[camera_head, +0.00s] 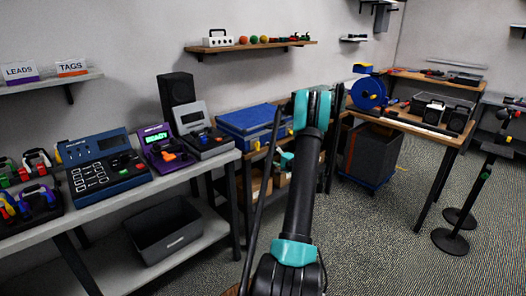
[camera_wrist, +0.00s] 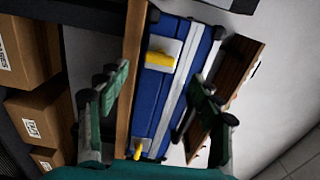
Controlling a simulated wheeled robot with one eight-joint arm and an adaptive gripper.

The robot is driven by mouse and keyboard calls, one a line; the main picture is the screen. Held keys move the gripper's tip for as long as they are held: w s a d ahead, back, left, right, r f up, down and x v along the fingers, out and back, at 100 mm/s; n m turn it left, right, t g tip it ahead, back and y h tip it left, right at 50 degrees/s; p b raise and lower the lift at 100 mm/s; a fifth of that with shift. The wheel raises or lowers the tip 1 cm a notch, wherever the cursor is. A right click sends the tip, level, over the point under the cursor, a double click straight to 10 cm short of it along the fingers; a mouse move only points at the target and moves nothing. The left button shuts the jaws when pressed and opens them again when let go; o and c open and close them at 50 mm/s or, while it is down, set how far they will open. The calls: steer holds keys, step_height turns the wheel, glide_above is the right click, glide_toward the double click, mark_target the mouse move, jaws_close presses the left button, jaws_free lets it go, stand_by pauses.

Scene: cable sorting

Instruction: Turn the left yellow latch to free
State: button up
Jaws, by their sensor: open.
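The blue case (camera_head: 243,121) sits on the rear bench, partly hidden by my arm in the head view. It also fills the middle of the wrist view (camera_wrist: 172,85), which is turned sideways. The left yellow latch (camera_wrist: 160,58) sits on a pale plate on the case front, in the upper part of the wrist view. A second yellow latch (camera_wrist: 138,150) shows lower down, near my gripper's base. My gripper (camera_wrist: 158,77) is open and empty, its teal fingers on either side of the case front. Contact with the latch cannot be told.
Cardboard boxes (camera_wrist: 22,55) lie on a shelf at the left of the wrist view, past a wooden edge (camera_wrist: 130,75). In the head view a bench with a purple device (camera_head: 160,146) stands left, and a wooden table (camera_head: 430,126) with a blue reel (camera_head: 368,92) stands right.

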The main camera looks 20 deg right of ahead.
steer(key=shift+v, duration=2.7)
